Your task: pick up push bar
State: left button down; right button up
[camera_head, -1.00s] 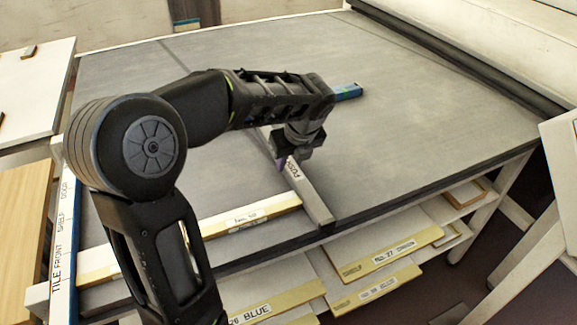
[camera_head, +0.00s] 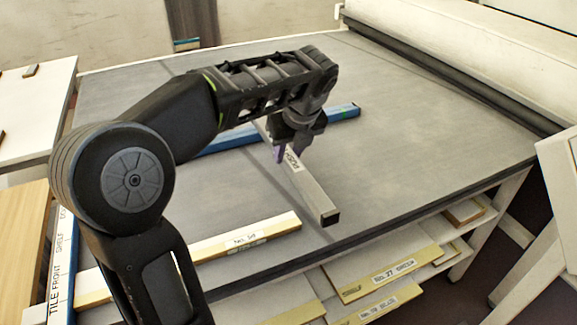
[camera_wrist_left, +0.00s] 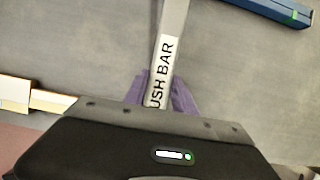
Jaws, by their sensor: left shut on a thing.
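The push bar is a long grey bar (camera_head: 314,194) with a white label, above the grey table top in the head view. In the left wrist view the bar (camera_wrist_left: 172,25) runs up between my fingers, and its label reads "USH BAR" with the first letter hidden. My left gripper (camera_head: 281,153) points down and is shut on the bar at its label; its purple fingertips (camera_wrist_left: 160,95) lie on both sides of it. The arm hides part of the bar in the head view. My right gripper is not in view.
A blue bar (camera_head: 342,113) lies behind the gripper on the table (camera_head: 420,130). A yellow-and-white labelled bar (camera_head: 245,238) lies near the front edge. A dark roller (camera_head: 450,75) runs along the back right. Labelled boards (camera_head: 390,275) sit on the shelf below.

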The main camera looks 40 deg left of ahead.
pick_arm(q)
jog(key=shift+r, duration=0.6)
